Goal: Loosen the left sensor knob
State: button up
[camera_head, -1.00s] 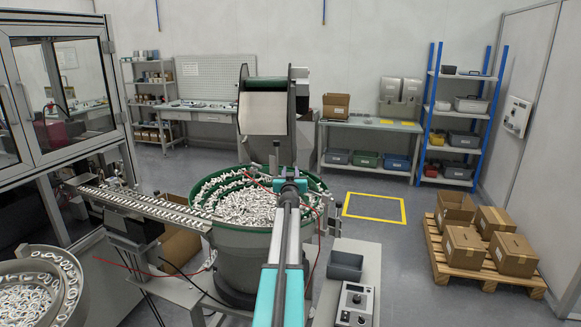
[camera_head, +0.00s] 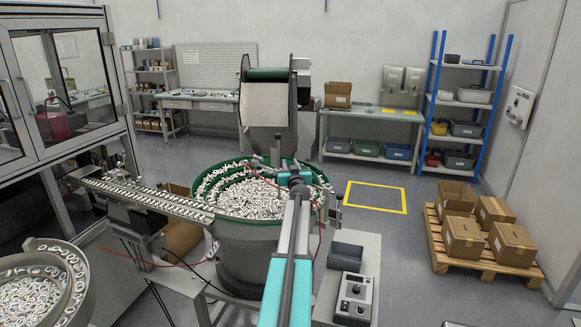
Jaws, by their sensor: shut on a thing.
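The bowl feeder (camera_head: 232,232) has a green inner track and is full of small white parts. The left sensor post (camera_head: 275,157) stands at its far rim, just left of my arm's end. My gripper (camera_head: 284,178) is at the far end of my teal and grey arm, over the right part of the bowl and close to this post. It is shut on the left sensor knob, but fingers and knob are too small and covered to make out. Another sensor bracket (camera_head: 334,207) stands at the right rim.
A linear track (camera_head: 145,198) runs left from the bowl. A second bowl (camera_head: 85,290) is at lower left. A hopper (camera_head: 266,105) rises behind. Red cables hang near my arm.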

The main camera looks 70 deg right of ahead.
jog(key=shift+s+f+n+t+y, duration=0.1)
jog(key=shift+n+t+y, duration=0.2)
jog(key=shift+w+a+f+n+t+y+p, duration=0.2)
jog(key=shift+n+t+y+p, duration=0.15)
jog(key=shift+t+p, duration=0.15)
jog(key=shift+w+a+f+n+t+y+p, duration=0.15)
jog(key=shift+n+t+y+p, duration=0.1)
jog(key=shift+n+t+p, duration=0.15)
jog(key=shift+s, duration=0.1)
jog(key=o, duration=1)
jog(key=shift+r, duration=0.15)
jog(key=shift+r, duration=0.1)
jog(key=shift+d+m+g+h+b, duration=0.1)
jog(key=shift+m+g+h+b, duration=0.35)
jog(key=shift+b, duration=0.45)
jog(key=shift+s+d+r+m+g+h, duration=0.1)
jog(key=shift+s+r+m+g+h, duration=0.1)
jog(key=shift+m+g+h, duration=0.25)
jog(key=shift+s+d+r+m+g+h, duration=0.15)
jog(key=shift+m+g, duration=0.1)
jog(key=shift+g, duration=0.25)
